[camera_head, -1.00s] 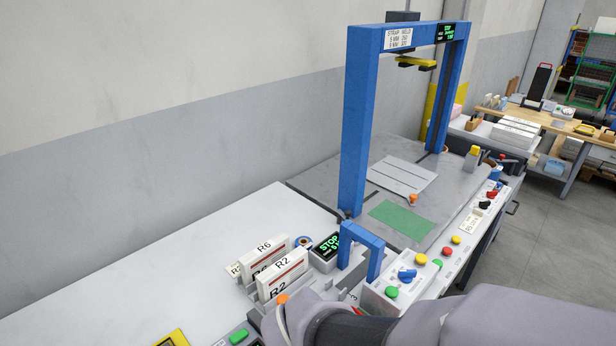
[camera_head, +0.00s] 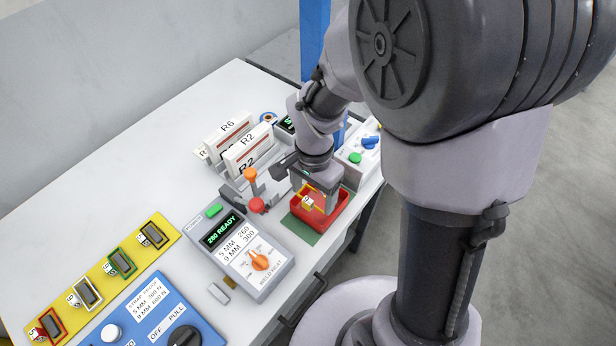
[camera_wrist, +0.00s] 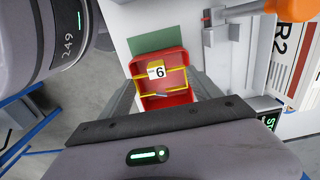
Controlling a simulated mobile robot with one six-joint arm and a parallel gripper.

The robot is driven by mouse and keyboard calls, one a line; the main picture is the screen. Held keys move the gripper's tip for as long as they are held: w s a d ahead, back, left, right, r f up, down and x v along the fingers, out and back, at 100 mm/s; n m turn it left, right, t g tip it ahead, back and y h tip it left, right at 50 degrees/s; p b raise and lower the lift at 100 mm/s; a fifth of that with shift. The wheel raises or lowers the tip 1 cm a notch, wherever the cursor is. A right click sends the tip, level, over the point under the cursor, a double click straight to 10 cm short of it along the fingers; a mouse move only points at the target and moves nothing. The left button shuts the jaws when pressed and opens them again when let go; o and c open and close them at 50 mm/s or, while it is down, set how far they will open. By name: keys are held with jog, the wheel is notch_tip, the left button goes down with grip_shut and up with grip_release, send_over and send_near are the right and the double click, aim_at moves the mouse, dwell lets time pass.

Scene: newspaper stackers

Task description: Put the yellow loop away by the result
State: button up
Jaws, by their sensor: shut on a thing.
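The yellow loop (camera_head: 315,187) is a thin strap with a small yellow tag. In the wrist view the yellow loop (camera_wrist: 176,70) shows its tag reading 6, against the inside of a red tray (camera_wrist: 172,58). The red tray (camera_head: 337,216) sits on a green mat (camera_head: 304,232) near the table's front edge. My gripper (camera_head: 318,200) points down over the tray, shut on the yellow loop. In the wrist view its fingers flank the loop. Whether the loop touches the tray's floor I cannot tell.
A weld-heat box (camera_head: 250,252) reads 280 READY, left of the tray. An orange-topped post (camera_head: 250,175) and a red knob (camera_head: 257,205) stand close by. White R6 and R2 cards (camera_head: 247,150) stand behind. The white table (camera_head: 130,170) is clear at back left.

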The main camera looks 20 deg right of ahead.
jog(key=shift+w+f, duration=0.1)
jog(key=shift+f, duration=0.55)
jog(key=shift+r, duration=0.15)
jog(key=shift+f+b, duration=0.5)
jog(key=shift+f, duration=0.1)
jog(key=o, duration=1.5)
jog(key=shift+c, duration=0.2)
notch_tip(320, 180, up, 15)
jog(key=p, duration=0.6)
jog(key=s+a+r+n+t+y, duration=0.1)
jog(key=s+r+n+t, duration=0.4)
jog(key=s+r, duration=0.6)
jog(key=shift+s+a+n+t+y, duration=0.15)
jog(key=shift+a+n+t+y, duration=0.3)
jog(key=shift+n, duration=0.25)
